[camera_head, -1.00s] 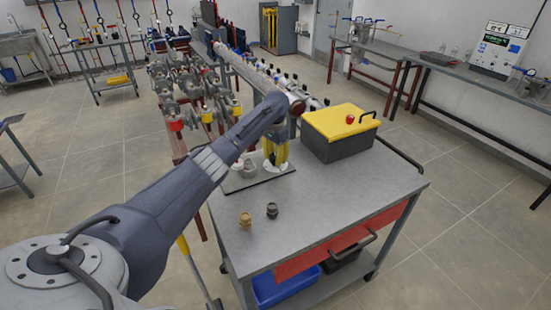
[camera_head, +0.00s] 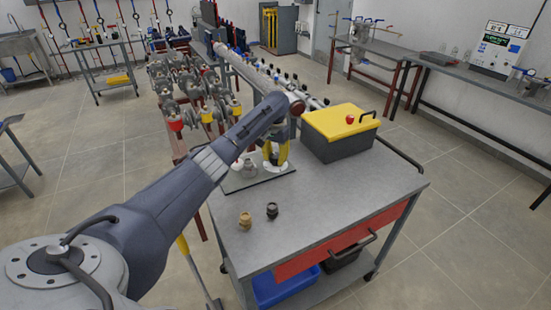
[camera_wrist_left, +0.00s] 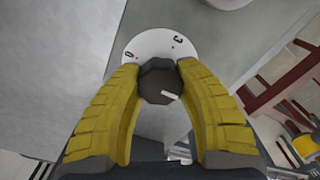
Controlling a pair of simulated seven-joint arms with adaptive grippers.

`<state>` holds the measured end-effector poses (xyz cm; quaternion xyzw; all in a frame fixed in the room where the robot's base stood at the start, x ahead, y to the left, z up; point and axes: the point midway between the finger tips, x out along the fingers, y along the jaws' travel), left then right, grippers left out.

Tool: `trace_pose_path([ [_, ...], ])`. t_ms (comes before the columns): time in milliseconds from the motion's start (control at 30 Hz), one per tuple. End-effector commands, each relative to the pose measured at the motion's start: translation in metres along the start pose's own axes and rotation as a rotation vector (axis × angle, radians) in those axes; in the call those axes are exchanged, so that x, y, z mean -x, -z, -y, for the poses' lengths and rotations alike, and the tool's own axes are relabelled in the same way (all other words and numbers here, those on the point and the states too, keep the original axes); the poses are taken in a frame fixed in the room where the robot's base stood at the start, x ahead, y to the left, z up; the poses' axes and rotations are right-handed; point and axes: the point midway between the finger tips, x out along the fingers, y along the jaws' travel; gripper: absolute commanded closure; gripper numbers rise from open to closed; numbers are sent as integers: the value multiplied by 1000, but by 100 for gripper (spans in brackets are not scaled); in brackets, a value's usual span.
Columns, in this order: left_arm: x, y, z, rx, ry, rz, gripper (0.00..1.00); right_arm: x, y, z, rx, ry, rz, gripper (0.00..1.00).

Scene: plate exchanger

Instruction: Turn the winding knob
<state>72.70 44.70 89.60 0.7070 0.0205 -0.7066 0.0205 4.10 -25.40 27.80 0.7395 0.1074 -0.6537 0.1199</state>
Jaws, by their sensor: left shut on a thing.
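The winding knob (camera_wrist_left: 158,86) is dark and faceted, with a white mark on its lower right side in the left wrist view. It sits on a round white dial (camera_wrist_left: 150,46) with black numerals and small red dots. My left gripper (camera_wrist_left: 160,74) has yellow ribbed fingers, one on each side of the knob, shut on it. In the head view my left gripper (camera_head: 276,152) points down over the dial (camera_head: 284,168) on a flat plate, and the fingers hide the knob. My right gripper is in neither view.
A dark box with a yellow lid (camera_head: 340,122) stands close to the right of my gripper on the grey cart (camera_head: 335,205). Two small fittings, brass (camera_head: 245,220) and dark (camera_head: 272,211), stand nearer. Valves and pipes (camera_head: 190,90) lie behind. The cart's front right is clear.

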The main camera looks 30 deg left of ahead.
Motion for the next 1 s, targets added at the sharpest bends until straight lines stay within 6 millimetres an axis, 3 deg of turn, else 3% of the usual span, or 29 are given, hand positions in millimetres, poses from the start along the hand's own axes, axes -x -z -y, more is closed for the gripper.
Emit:
trace_pose_path([
  [100, -2, -2, 0, -1, 1, 5, 94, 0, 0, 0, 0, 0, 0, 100],
  [133, -2, -2, 0, -1, 1, 5, 62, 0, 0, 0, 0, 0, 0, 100],
  [367, -1, -1, 0, -2, 1, 3, 35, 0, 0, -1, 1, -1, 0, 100],
  [733, 5, 0, 0, -2, 0, 0, 34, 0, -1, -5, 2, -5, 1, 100],
  [1000, 45, 1, 0, -2, 0, -2, 34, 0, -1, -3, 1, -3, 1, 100],
])
